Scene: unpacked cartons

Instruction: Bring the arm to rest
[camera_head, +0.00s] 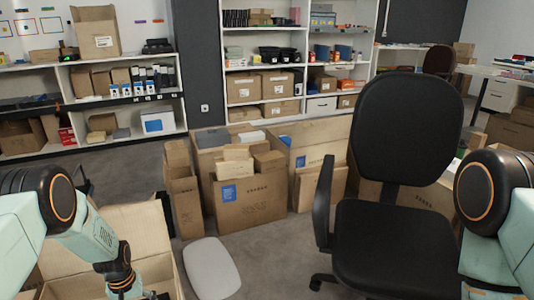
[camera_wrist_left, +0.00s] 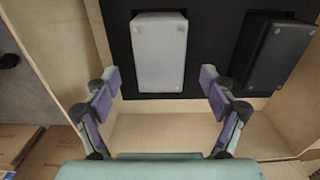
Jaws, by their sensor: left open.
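My left arm (camera_head: 95,240) comes in from the left in the head view and reaches down over an open carton (camera_head: 140,217). In the left wrist view my left gripper (camera_wrist_left: 161,76) is open, with its two purple-padded fingers spread wide and nothing between them. Beyond the fingertips, a white box-shaped item (camera_wrist_left: 159,52) lies in a black insert (camera_wrist_left: 215,45) inside the carton. A black box-shaped item (camera_wrist_left: 272,55) lies to its right. My right arm (camera_head: 490,215) shows at the right edge of the head view; its gripper is out of view.
A black office chair (camera_head: 395,240) stands right of centre. A grey-white rounded panel (camera_head: 211,268) lies beside the carton. Several cardboard boxes (camera_head: 250,200) stand in the middle. Shelves (camera_head: 120,101) line the back. Some grey floor is free behind the carton.

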